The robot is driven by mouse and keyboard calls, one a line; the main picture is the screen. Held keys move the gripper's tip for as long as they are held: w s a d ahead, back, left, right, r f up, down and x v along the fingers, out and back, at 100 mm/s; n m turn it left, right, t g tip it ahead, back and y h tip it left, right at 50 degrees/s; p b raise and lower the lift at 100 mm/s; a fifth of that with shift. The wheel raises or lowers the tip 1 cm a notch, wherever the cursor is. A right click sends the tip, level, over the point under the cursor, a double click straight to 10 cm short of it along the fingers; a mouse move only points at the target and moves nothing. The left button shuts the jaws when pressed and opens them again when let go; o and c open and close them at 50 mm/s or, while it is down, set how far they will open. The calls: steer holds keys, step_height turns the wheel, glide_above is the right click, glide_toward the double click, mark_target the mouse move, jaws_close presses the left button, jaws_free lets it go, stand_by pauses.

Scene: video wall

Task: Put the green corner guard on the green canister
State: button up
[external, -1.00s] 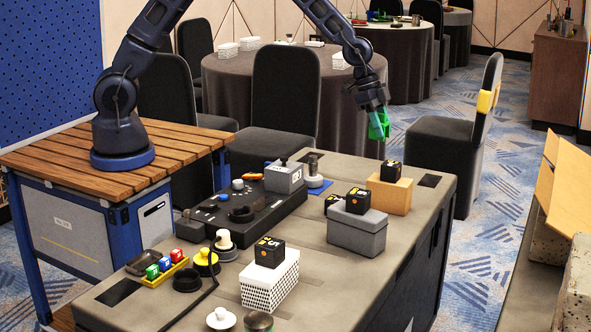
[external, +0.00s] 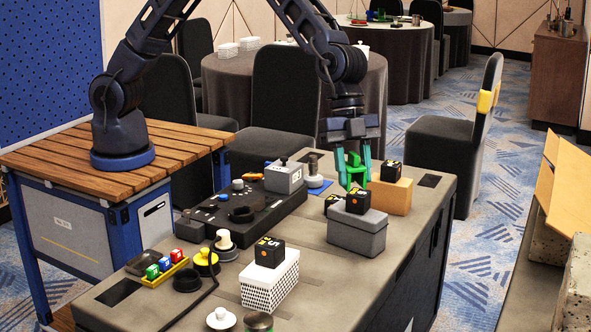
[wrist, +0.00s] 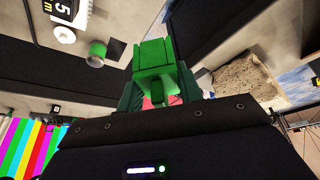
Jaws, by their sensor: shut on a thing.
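My gripper (external: 353,180) points down above the far end of the grey table. It is shut on the green corner guard (external: 352,168), which hangs between the fingers. In the wrist view the guard (wrist: 154,62) fills the space between the fingertips, with its flat faces towards the camera. In the external view a dark can (external: 258,321) at the near edge may be this canister; I cannot tell.
A tan block (external: 390,196) and a grey box (external: 357,234), each with a black cube on top, stand close to my gripper. A white perforated box (external: 271,284) with a black cube stands nearer. A black control panel (external: 240,208) lies at left.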

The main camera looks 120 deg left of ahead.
steer(key=s+d+r+m, duration=0.1)
steer(key=s+d+m, duration=0.1)
steer(key=d, duration=1)
steer(key=r+m+g, duration=0.2)
steer(key=m, duration=0.1)
glide_above(256, 326)
steer(key=a, duration=0.2)
steer(key=shift+t+h, duration=0.3)
steer(key=shift+h, duration=0.2)
steer(key=f, duration=2)
steer(key=shift+s+d, duration=0.25)
steer(key=shift+s, duration=0.05)
steer(key=o, duration=1)
